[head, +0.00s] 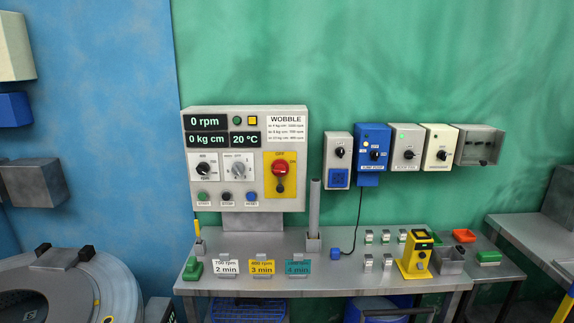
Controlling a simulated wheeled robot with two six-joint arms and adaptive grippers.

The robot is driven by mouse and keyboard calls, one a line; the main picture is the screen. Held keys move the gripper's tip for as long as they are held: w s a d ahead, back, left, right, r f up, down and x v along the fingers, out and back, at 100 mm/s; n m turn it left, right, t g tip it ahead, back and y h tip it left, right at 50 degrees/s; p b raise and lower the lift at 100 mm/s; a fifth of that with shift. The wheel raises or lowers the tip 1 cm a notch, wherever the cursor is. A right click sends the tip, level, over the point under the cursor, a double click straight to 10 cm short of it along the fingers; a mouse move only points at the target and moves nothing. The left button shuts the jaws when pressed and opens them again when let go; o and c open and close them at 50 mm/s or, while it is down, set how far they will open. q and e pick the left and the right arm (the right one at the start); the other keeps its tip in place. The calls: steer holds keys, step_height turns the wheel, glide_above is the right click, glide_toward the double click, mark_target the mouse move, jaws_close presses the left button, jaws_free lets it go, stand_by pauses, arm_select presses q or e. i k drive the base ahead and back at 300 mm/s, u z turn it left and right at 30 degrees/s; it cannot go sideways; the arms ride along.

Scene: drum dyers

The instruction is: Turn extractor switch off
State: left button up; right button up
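A row of wall boxes with black rotary knobs hangs on the green wall: a light grey box (338,160), a blue box (373,154), a grey box (405,148) with a green light, and a cream box (438,147) with a small yellow light. Their labels are too small to read surely, so I cannot tell which is the extractor switch. A grey control panel (245,158) to their left carries a red rotary switch on a yellow plate (281,175) and reads 0 rpm. Neither of my grippers shows.
A metal bench (330,277) below holds several small labelled blocks, a yellow device (416,254), a grey upright tube (314,208) and time cards. A round grey drum machine (65,290) stands lower left. An open grey box (479,146) hangs at the row's right end.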

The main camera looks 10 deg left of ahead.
mark_target(282, 167)
steer(key=i, duration=1.05)
steer(key=z, duration=2.2)
